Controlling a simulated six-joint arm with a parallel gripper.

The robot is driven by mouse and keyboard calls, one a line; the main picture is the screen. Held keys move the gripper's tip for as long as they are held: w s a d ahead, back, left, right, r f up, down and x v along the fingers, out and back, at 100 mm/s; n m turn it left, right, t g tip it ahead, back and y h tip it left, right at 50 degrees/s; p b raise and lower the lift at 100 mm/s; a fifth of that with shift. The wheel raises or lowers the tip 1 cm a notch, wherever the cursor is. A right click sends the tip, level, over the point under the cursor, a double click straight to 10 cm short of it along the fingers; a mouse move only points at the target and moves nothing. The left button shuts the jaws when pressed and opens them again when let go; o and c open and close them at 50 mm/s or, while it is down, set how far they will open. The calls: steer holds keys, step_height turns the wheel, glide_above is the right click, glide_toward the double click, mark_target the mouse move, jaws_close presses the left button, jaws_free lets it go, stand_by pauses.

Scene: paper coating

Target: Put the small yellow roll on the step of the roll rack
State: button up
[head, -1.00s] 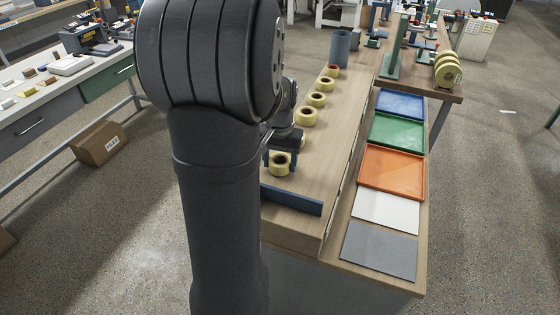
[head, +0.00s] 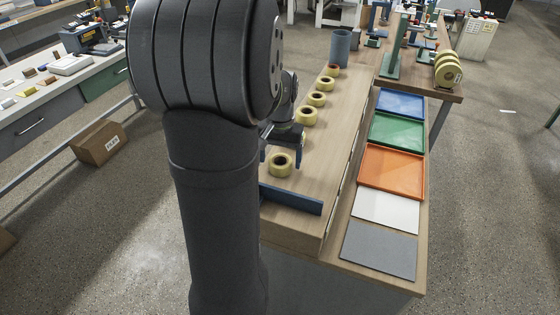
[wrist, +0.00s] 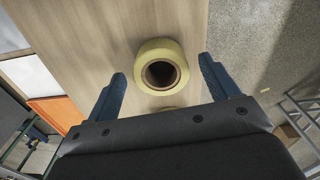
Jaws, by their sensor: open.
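A yellow tape roll (head: 281,165) with a brown core lies flat near the front end of the raised wooden board (head: 285,187). It also shows in the wrist view (wrist: 143,54). My gripper (head: 281,160) is open, with one blue finger on each side of this roll. In the wrist view my gripper (wrist: 162,66) has clear gaps between both fingers and the roll. A second yellow edge (wrist: 170,108) shows below it, mostly hidden by my gripper. Large yellow rolls (head: 447,68) stand on edge on the far table. I cannot make out a rack step there.
More yellow rolls (head: 307,117) lie in a row behind on the board. A blue bar (head: 291,199) crosses its front end. A blue cylinder (head: 340,47) and a green stand (head: 392,62) stand farther back. Orange (head: 392,170), green and blue trays line the right side.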

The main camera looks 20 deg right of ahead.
step_height(320, 180, up, 10)
steer(key=shift+r, duration=0.15)
stand_by(0.4)
step_height(320, 180, down, 12)
steer(key=shift+f, duration=0.1)
steer(key=shift+r, duration=2)
